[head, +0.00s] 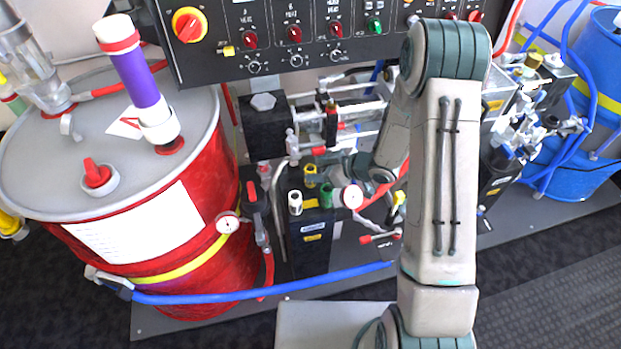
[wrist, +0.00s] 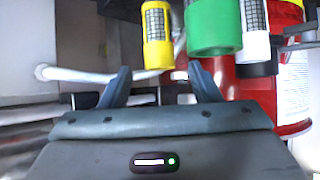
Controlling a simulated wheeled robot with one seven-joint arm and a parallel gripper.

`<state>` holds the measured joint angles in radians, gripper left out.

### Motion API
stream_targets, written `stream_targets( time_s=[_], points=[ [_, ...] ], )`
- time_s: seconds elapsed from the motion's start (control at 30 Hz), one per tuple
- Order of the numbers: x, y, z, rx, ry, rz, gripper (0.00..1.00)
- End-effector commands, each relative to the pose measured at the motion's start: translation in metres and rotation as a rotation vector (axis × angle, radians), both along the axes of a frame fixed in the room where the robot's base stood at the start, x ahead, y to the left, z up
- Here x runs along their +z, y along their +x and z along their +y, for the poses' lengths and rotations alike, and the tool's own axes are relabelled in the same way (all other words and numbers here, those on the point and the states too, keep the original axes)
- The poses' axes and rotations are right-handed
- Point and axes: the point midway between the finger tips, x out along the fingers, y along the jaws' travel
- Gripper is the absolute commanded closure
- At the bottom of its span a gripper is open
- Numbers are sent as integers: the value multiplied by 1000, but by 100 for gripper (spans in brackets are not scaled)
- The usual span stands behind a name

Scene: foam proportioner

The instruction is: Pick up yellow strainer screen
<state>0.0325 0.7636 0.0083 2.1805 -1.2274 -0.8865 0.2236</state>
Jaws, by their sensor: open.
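The yellow strainer screen (wrist: 157,36) is a small yellow cylinder with a dark mesh panel. It stands just beyond the fingertips in the wrist view, lined up with the gap between them. In the head view the yellow strainer screen (head: 311,176) is small, beside the green and white ones. My gripper (wrist: 160,72) is open, with nothing between its fingers. In the head view my arm reaches down toward the screens from the right, and the gripper is small and partly hidden there.
A green strainer (wrist: 213,28) and a white strainer (wrist: 254,30) stand close to the right of the yellow one. A red cylinder (wrist: 290,92) is behind them. A pressure gauge (head: 352,196), a red drum (head: 190,240) and a blue hose (head: 270,288) are nearby.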

Motion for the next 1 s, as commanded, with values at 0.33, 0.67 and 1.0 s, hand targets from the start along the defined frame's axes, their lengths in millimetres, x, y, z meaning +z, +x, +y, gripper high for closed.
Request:
stream_targets(
  time_s=[0.33,0.67,1.0],
  points=[
    [-26,18,34,2,-2,1,44],
    [-31,23,40,0,-2,-1,44],
    [-31,22,40,0,-1,-1,92]
  ],
)
